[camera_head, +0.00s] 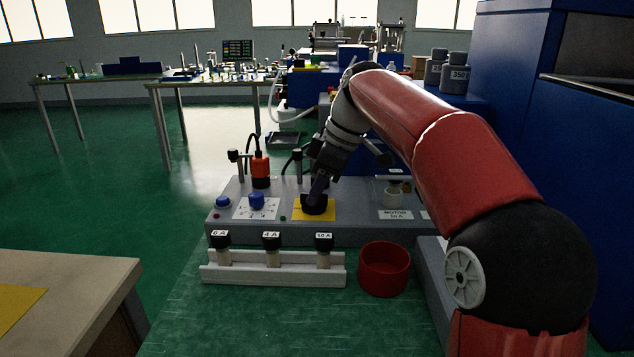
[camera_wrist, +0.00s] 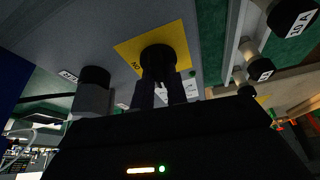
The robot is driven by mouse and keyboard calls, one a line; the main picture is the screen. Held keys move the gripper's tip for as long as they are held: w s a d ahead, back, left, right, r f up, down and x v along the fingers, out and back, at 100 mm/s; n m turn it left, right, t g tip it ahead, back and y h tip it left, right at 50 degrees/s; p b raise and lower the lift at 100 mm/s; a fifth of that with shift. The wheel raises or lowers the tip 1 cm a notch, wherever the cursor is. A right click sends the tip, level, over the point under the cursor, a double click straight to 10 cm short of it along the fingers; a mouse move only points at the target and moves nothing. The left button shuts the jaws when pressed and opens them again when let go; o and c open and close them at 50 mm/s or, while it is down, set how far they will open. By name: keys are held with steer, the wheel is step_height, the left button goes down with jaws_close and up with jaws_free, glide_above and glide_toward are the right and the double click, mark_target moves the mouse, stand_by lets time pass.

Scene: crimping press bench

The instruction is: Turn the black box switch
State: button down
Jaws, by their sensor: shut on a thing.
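The black switch (camera_head: 312,207) is a round knob on a yellow plate (camera_head: 329,214) on the grey control box (camera_head: 364,226). My gripper (camera_head: 319,189) reaches down to it from above, tilted, and covers part of it. In the wrist view the knob (camera_wrist: 157,54) stands in the middle of the yellow plate (camera_wrist: 183,36). The fingers of my gripper (camera_wrist: 162,84) are shut on the knob's grip. Lettering shows at the plate's edge, but the knob's exact angle is hard to tell.
A blue knob (camera_head: 256,200) on a white dial, a blue button (camera_head: 222,202) and an orange-red part (camera_head: 261,170) are left of the switch. A white rack (camera_head: 273,275) with three black-capped pieces and a red bowl (camera_head: 384,270) stand in front. A blue cabinet (camera_head: 510,75) is at right.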

steer(key=shift+n+g, duration=0.3)
steer(key=shift+n, duration=0.5)
steer(key=c, duration=1.4)
jaws_free()
steer(key=v, duration=0.7)
steer(key=shift+r, duration=0.4)
steer(key=shift+d, duration=0.1)
